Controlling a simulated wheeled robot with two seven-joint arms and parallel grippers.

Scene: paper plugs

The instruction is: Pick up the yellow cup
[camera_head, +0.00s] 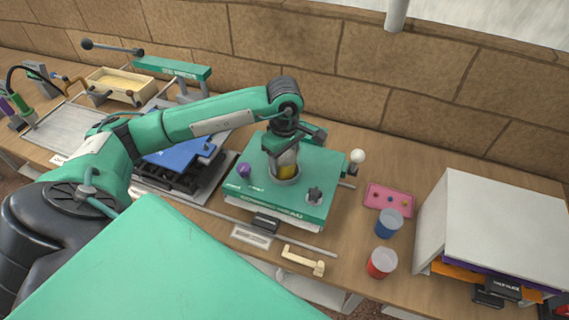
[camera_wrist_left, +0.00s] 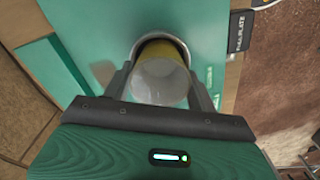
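The yellow cup (camera_head: 287,171) sits in a round holder on top of the green machine (camera_head: 325,179), upright. It has a pale, whitish top and a yellow lower part, and it also shows in the left wrist view (camera_wrist_left: 160,80). My left gripper (camera_head: 285,157) is lowered over it from above, with one finger on each side of the cup. The fingers are very close to the cup's sides; whether they press on it I cannot tell. The cup's lower end is hidden in the holder. My right gripper is not in view.
A blue cup (camera_head: 389,224) and a red cup (camera_head: 382,263) stand on the table to the right, near a pink tray (camera_head: 388,199) and a white box (camera_head: 500,220). A blue press (camera_head: 180,150) stands left of the green machine. A brick wall closes the back.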

